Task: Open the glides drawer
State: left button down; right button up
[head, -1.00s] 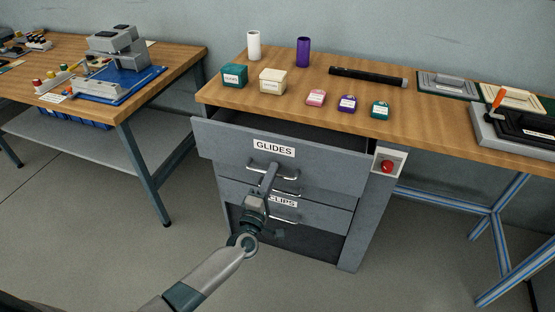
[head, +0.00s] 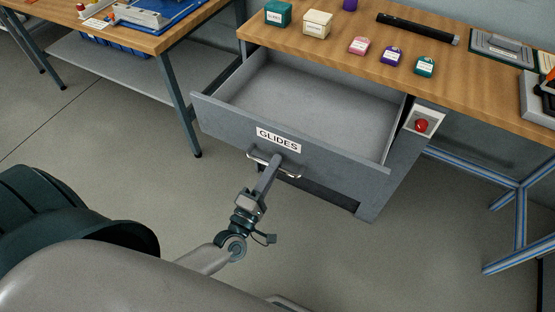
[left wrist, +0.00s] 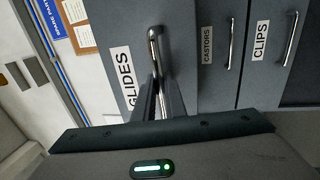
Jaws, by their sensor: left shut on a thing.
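The glides drawer (head: 235,121) is pulled well out from under the wooden bench, and its inside looks empty. Its front bears a GLIDES label (head: 278,140) and a metal bar handle (head: 290,173). My left gripper (head: 271,168) is shut on that handle, in front of the drawer. In the left wrist view the gripper's fingers (left wrist: 152,100) meet the upright-looking handle (left wrist: 157,55) beside the GLIDES label (left wrist: 124,78). My right gripper is not in view.
Small labelled boxes, including a teal one (head: 278,13) and a cream one (head: 317,23), stand on the bench top (head: 345,25). A red button (head: 421,125) is right of the drawer. In the left wrist view, CASTORS (left wrist: 208,46) and CLIPS (left wrist: 261,40) drawers look shut. Open floor lies in front.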

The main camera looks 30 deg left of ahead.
pick_arm(q)
jog(key=c, duration=2.1)
grip_release()
jog(key=shift+f, duration=0.1)
